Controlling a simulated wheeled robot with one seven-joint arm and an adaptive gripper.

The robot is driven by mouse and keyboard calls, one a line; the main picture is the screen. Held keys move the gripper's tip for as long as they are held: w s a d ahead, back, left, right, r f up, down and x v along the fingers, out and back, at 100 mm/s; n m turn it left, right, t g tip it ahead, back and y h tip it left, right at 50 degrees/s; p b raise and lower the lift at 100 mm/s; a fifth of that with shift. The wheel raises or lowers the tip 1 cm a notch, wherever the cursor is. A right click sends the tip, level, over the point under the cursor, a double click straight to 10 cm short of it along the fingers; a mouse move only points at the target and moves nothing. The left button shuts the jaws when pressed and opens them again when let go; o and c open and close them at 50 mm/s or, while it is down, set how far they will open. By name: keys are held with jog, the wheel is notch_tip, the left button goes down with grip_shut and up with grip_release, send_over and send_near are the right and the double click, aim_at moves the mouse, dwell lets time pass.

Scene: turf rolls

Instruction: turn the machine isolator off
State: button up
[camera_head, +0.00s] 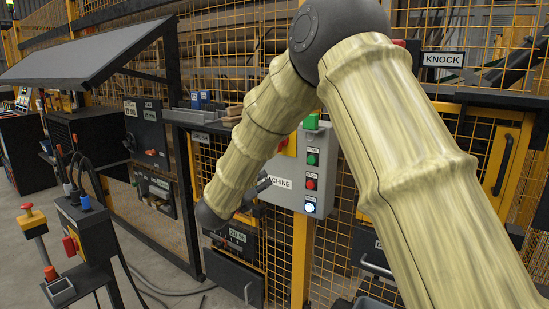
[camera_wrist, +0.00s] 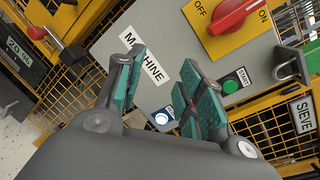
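The machine isolator is a red rotary handle (camera_wrist: 235,13) on a yellow plate (camera_wrist: 220,46) marked OFF and ON, at the top of the wrist view. Its handle lies slanted, and I cannot tell which mark it points to. It sits on the grey control box (camera_head: 328,170) labelled MACHINE; in the head view my arm hides most of the isolator. My gripper (camera_wrist: 163,75) is open and empty, its two teal-padded fingers apart in front of the MACHINE label (camera_wrist: 145,58), below and left of the handle. In the head view only dark bits of it show beside the box.
A green START button (camera_wrist: 230,87), a lit button (camera_wrist: 162,118) and a metal shackle (camera_wrist: 291,66) are close to the fingers. A red button (camera_head: 310,184) is on the box. Yellow mesh fencing surrounds it. A separate pedestal (camera_head: 88,235) with controls stands at left.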

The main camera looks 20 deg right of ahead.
notch_tip(320, 180, up, 12)
jog(key=s+a+m+g+h+b, duration=0.1)
jog(key=m+g+h+b, duration=0.15)
jog(key=m, duration=0.65)
jog(key=p+x, duration=0.1)
jog(key=x, duration=0.9)
jog(key=shift+w+r+t, duration=0.25)
jog(key=shift+w+t, duration=0.1)
jog(key=shift+d, duration=0.1)
grip_shut()
